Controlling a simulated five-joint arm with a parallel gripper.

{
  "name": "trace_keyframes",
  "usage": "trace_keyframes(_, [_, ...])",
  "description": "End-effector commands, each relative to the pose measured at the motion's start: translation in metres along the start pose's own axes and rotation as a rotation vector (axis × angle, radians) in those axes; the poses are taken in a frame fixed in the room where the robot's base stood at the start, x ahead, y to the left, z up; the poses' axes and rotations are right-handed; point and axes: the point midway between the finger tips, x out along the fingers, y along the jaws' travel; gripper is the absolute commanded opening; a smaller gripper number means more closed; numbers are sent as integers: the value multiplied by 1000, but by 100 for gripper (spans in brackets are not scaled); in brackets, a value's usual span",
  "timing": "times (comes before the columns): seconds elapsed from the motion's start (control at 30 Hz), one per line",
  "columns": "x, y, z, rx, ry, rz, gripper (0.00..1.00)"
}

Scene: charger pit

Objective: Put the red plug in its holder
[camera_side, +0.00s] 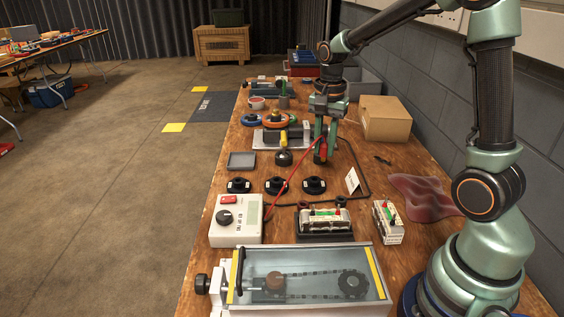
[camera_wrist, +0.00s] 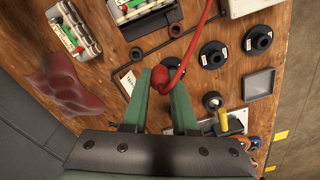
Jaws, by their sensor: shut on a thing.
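The red plug (camera_side: 322,149) is between the fingers of my gripper (camera_side: 324,152), which is shut on it above the bench. In the wrist view the red plug (camera_wrist: 160,77) shows at the fingertips of my gripper (camera_wrist: 164,88). A red cable runs from it to the white box with a dial (camera_side: 236,219). Three black round holders stand in a row: left (camera_side: 238,186), middle (camera_side: 276,185) and right (camera_side: 314,186). The wrist view shows two clearly, (camera_wrist: 257,41) and (camera_wrist: 212,55); the plug and cable cover the area of the third. Which holder is the plug's own I cannot tell.
Two battery packs (camera_side: 324,219) (camera_side: 387,222) and a clear-lidded case (camera_side: 308,275) stand nearer the camera. A black cable (camera_side: 366,178) bends across the bench. A white card (camera_side: 352,181), red cloth (camera_side: 425,193), grey tray (camera_side: 241,161) and cardboard box (camera_side: 385,119) are around.

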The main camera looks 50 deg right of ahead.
Motion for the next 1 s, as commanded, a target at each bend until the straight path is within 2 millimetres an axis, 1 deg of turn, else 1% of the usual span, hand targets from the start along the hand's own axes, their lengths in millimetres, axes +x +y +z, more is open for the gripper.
trace_keyframes(0.03, [15, 12, -7, 6, -5, 8, 0])
trace_keyframes(0.1, [31, 24, -14, 5, -6, 9, 0])
trace_keyframes(0.2, [50, 40, -21, 4, -6, 10, 0])
trace_keyframes(0.33, [63, 52, -25, 2, -5, 9, 0])
trace_keyframes(0.47, [70, 55, -26, -1, -5, 9, 0])
trace_keyframes(0.8, [96, 55, -25, -1, -6, 9, 0])
trace_keyframes(1.0, [107, 55, -26, -1, -5, 8, 0])
